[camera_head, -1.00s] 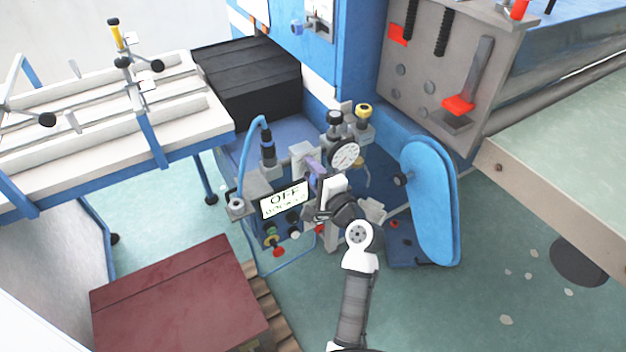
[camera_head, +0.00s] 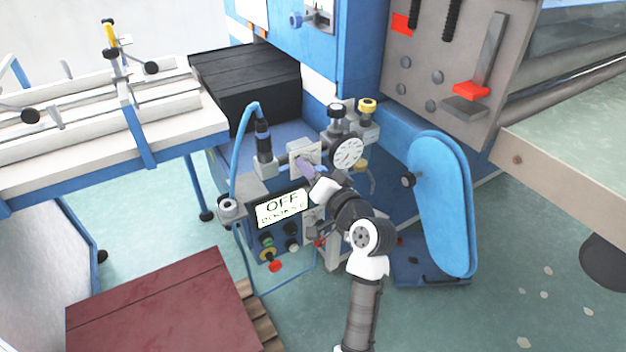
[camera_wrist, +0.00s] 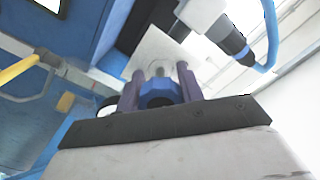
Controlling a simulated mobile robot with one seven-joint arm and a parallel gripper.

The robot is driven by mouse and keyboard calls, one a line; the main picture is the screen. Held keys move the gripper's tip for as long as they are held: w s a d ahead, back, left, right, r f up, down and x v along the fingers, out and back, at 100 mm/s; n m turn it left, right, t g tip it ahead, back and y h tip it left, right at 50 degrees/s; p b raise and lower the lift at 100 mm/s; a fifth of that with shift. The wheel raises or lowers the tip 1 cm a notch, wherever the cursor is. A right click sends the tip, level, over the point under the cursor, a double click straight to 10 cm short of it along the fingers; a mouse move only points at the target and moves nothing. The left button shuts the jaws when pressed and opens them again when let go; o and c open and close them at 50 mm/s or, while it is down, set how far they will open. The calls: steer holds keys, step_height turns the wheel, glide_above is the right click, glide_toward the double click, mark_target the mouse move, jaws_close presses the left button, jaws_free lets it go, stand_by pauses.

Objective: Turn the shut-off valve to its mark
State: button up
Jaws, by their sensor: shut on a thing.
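The shut-off valve shows as a blue faceted knob (camera_wrist: 160,94) in front of a pale square plate (camera_wrist: 150,55) in the wrist view. My gripper (camera_wrist: 160,88) has its two purple-grey fingers on either side of the knob, shut on it. In the head view my gripper (camera_head: 306,168) reaches the pale plate (camera_head: 301,150) on the blue machine, left of the round dial gauge (camera_head: 347,152). The knob is hidden there behind the fingers. I cannot make out the valve's mark in either view.
A display (camera_head: 282,208) reading OFF stands left of my arm, with several buttons below. A blue cable (camera_head: 238,150) loops beside the plate. A blue oval guard (camera_head: 441,205) stands close on the right. A dark red box (camera_head: 160,305) is at lower left.

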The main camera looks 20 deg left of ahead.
steer(key=shift+f+n+b, duration=0.1)
steer(key=shift+n+b, duration=0.75)
steer(key=shift+n, duration=0.25)
steer(key=o, duration=1)
steer(key=b+v, duration=0.2)
steer(key=v, duration=1.2)
steer(key=shift+w+a, duration=0.1)
steer(key=shift+a, duration=0.05)
